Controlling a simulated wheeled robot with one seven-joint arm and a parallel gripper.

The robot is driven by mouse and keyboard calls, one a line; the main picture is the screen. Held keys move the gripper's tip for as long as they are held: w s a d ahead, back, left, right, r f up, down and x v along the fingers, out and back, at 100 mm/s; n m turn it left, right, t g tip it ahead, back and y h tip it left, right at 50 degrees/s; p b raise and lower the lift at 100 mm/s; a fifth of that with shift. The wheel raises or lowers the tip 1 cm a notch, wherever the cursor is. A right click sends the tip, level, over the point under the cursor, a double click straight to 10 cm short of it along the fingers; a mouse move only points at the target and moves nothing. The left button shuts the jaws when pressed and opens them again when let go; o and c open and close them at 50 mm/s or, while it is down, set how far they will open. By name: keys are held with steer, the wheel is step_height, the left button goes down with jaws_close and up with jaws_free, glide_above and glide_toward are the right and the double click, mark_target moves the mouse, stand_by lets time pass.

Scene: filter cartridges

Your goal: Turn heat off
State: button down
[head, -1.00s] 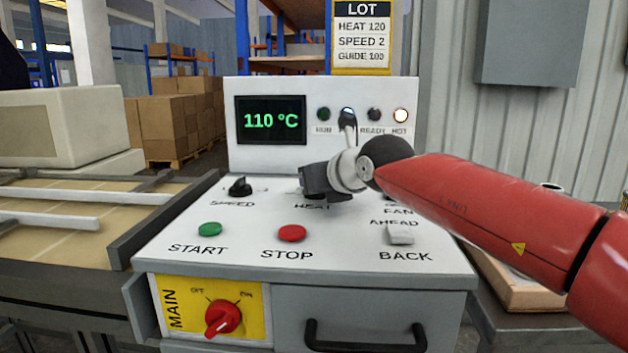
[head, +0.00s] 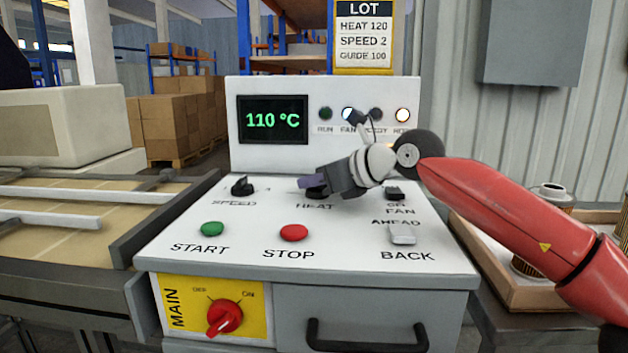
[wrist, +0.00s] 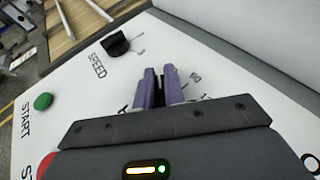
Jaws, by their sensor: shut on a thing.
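The dark HEAT knob (head: 317,194) is on the white control panel (head: 345,235), mostly hidden by my gripper. My gripper (head: 312,182) reaches in from the right, with its purple fingers at the knob. In the wrist view the fingers (wrist: 162,86) are close together over the HEAT dial, shut on the knob, which they hide. Its pointer direction cannot be told. The display (head: 272,120) reads 110 °C in green. The FAN and HOT (head: 402,115) lamps are lit white; RUN and READY look dark.
The SPEED knob (head: 242,187) is to the left, the FAN switch (head: 394,193) to the right. Green START (head: 212,229) and red STOP (head: 293,233) buttons and the AHEAD/BACK rocker (head: 402,234) are in front. The red MAIN switch (head: 225,316) is below.

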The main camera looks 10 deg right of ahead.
steer(key=shift+f, duration=0.45)
steer(key=c, duration=1.3)
jaws_free()
steer(key=shift+s, duration=0.1)
steer(key=shift+d, duration=0.15)
steer(key=shift+r, duration=0.3)
steer(key=shift+v, duration=3.85)
steer(key=shift+o, duration=0.3)
